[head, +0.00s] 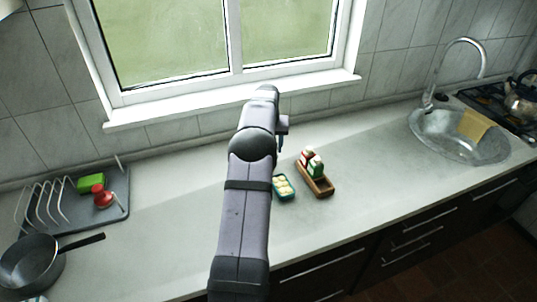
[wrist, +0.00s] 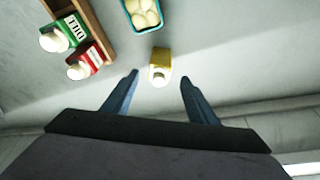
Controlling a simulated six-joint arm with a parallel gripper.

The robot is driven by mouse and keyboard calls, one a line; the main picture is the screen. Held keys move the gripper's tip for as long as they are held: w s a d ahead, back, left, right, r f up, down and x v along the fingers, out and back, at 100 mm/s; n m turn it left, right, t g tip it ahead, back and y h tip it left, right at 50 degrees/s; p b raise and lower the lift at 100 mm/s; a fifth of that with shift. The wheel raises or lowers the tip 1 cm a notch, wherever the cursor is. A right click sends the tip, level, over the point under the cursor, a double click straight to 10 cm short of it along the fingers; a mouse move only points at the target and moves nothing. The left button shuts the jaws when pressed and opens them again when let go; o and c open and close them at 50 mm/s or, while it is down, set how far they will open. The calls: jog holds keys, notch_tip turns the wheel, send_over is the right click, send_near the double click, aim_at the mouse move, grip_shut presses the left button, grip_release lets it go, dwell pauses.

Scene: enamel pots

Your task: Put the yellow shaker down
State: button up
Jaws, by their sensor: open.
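The yellow shaker (wrist: 160,57) with its pale cap shows in the wrist view, just ahead of and between the fingertips of my gripper (wrist: 159,78). It appears to stand on the counter (wrist: 225,60). The fingers are apart, with clear gaps on both sides of the shaker, and nothing is held. In the head view my arm hides the shaker, and only a bit of a blue finger shows beside the arm.
A wooden tray (head: 326,192) holds a green shaker (wrist: 69,34) and a red shaker (wrist: 84,62). A teal carton of eggs (head: 284,187) sits beside it. A dish rack (head: 118,205) and pan (head: 30,262) stand left; the sink (head: 450,147) is right. Counter between tray and sink is clear.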

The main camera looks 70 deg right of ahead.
jog(key=b+v, duration=0.1)
jog(key=v, duration=0.5)
jog(key=shift+r, duration=0.35)
jog(key=shift+a, duration=0.15)
jog(key=w+a+n+y, duration=0.15)
jog(key=w+a, duration=0.35)
jog(key=a, duration=0.5)
jog(key=w+a+f+n, duration=0.1)
jog(key=w+a+n, duration=0.2)
jog(key=w+a, duration=0.5)
jog(key=w+a+n+y, duration=0.1)
jog(key=w+a+n, duration=0.15)
jog(key=a, duration=0.85)
jog(key=s+a+f+n, duration=0.1)
jog(key=s+a, duration=0.1)
jog(key=a, duration=0.7)
jog(key=s+a+f+n, duration=0.1)
jog(key=a+f+n, duration=0.1)
jog(key=a, duration=0.6)
jog(key=s+a+f+n+g, duration=0.1)
jog(key=s+a+f+n, duration=0.2)
jog(key=s+a, duration=0.8)
jog(key=shift+s+a+f+y, duration=0.35)
jog(key=shift+s+a+f, duration=0.1)
jog(key=shift+a, duration=0.15)
